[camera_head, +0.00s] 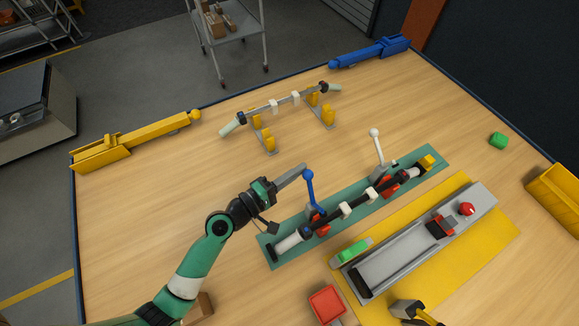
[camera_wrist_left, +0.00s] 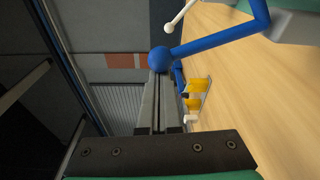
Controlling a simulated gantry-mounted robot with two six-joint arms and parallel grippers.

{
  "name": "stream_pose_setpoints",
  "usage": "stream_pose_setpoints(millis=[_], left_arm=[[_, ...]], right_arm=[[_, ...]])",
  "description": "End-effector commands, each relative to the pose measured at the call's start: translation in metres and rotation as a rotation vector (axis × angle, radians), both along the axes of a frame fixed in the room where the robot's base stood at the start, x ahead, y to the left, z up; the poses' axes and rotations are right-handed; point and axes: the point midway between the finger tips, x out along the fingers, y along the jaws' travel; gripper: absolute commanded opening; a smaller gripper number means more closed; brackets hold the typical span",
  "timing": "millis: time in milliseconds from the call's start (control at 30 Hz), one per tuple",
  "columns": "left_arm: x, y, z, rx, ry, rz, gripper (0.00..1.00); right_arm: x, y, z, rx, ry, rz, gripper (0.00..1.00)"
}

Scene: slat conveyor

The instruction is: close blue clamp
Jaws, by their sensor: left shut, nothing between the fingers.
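The blue clamp's handle (camera_head: 312,190) stands up from the green fixture plate (camera_head: 269,249), its ball end at the top. In the left wrist view the blue ball and lever (camera_wrist_left: 215,45) cross above my fingertips. My left gripper (camera_head: 304,168) is shut and empty, its tips right at the blue ball; in the left wrist view the shut fingers (camera_wrist_left: 158,90) point at the ball. I cannot tell whether they touch it. A dark bar with white blocks (camera_head: 346,209) lies along the fixture. My right gripper is not in view.
A second clamp with a white handle (camera_head: 376,145) stands upright on the same fixture. A grey device with a red button (camera_head: 466,209) sits on a yellow mat (camera_head: 490,248). Another bar (camera_head: 285,103) rests on yellow stands behind. The table's left side is mostly clear.

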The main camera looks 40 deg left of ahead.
Motion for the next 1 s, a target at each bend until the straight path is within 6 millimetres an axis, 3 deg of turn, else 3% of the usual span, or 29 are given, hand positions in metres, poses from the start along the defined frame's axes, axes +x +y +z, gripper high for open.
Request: stream_pose_setpoints(millis=[600,1000], left_arm=[[-0.023,-0.060,0.016,0.518,-0.194,-0.001,0.00],[-0.030,-0.079,0.015,0.685,-0.255,0.000,0.00]], right_arm=[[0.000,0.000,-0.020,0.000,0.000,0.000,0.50],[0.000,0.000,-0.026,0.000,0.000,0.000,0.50]])
